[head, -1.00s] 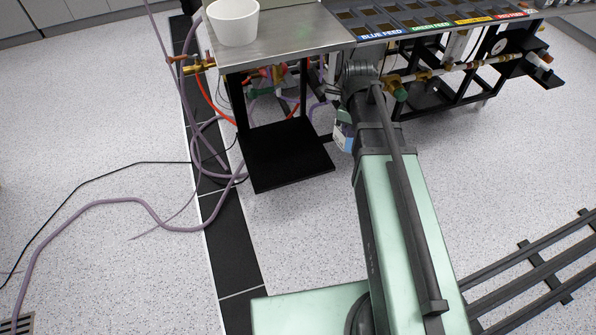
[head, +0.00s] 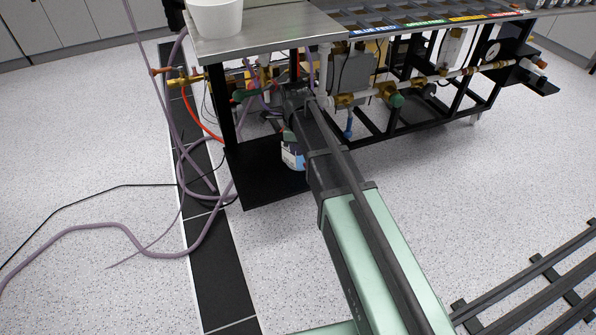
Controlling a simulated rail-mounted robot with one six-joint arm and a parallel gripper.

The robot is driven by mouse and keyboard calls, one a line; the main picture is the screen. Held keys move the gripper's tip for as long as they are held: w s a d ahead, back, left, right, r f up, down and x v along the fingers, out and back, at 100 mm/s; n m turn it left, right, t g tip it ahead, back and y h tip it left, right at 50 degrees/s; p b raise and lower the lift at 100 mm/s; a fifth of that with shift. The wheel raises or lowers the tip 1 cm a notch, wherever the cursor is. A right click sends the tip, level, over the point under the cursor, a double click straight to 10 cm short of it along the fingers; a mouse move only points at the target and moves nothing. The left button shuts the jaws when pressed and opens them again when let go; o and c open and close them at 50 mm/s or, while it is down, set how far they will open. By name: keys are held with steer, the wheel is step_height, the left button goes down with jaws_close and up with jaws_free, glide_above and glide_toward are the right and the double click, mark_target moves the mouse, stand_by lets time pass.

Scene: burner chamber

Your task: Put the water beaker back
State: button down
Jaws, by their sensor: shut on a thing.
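The water beaker (head: 292,156) is a small clear vessel with a white and blue label. It shows left of my arm's end, in front of the black lower shelf (head: 262,192) under the metal table. My gripper (head: 287,136) is shut on the beaker, mostly hidden behind my arm's wrist. The beaker looks about upright. I cannot tell whether its base touches the shelf.
The metal tabletop (head: 268,32) is above, with a white pot (head: 216,18) on it. Black table legs, brass valves (head: 188,80), a red hose (head: 197,118) and purple hoses are close by. Rails (head: 535,275) lie on the floor at right.

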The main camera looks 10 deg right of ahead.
mark_target(298, 169)
step_height(298, 169, down, 6)
steer(key=b, duration=0.4)
steer(key=shift+r, duration=0.45)
steer(key=shift+f, duration=0.15)
steer(key=c, duration=1.2)
jaws_free()
